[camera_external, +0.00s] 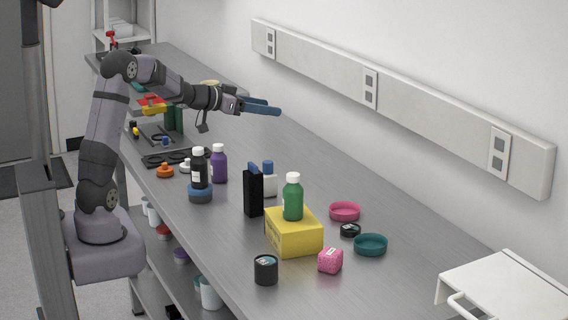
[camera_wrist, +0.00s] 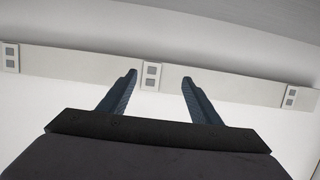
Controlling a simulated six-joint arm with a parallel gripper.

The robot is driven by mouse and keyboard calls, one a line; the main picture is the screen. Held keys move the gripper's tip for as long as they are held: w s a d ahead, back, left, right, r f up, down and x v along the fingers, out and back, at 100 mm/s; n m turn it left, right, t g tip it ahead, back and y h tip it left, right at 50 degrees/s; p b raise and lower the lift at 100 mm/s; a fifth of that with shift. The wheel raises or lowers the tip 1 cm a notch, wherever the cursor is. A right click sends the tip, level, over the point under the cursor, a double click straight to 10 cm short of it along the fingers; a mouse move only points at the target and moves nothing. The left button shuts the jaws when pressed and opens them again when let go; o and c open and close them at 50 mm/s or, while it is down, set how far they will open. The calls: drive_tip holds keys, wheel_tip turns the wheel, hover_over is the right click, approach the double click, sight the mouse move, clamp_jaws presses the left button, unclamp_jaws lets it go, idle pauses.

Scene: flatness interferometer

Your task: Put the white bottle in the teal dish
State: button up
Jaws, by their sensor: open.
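The white bottle (camera_external: 270,186) with a blue cap stands upright on the grey bench in the external view, partly hidden behind a black box (camera_external: 253,193). The teal dish (camera_external: 370,245) lies flat toward the right end of the bench and looks empty. My gripper (camera_external: 273,107) is open and empty, raised high above the bench, well above and behind the bottle in the picture. In the wrist view my gripper (camera_wrist: 160,77) shows two separate fingers facing the wall, and neither bottle nor dish is in that view.
A green bottle (camera_external: 293,198) stands on a yellow box (camera_external: 294,238) near the white bottle. A pink dish (camera_external: 345,211), a small black tin (camera_external: 350,230) and a pink cube (camera_external: 330,260) lie near the teal dish. A socket rail (camera_external: 420,108) runs along the wall.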

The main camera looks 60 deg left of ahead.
drive_tip(key=s+a+n+g+y+b, duration=0.3)
drive_tip(key=a+n+y, duration=0.5)
drive_tip(key=a+n, duration=0.75)
drive_tip(key=n+t+h+b, duration=0.2)
drive_tip(key=n+h, duration=0.6)
drive_tip(key=n, duration=1.2)
hover_over(264, 171)
drive_tip(key=f, duration=1.2)
drive_tip(key=shift+w+a+f, duration=0.1)
drive_tip(key=shift+w+a, duration=0.1)
drive_tip(key=shift+f, duration=3.3)
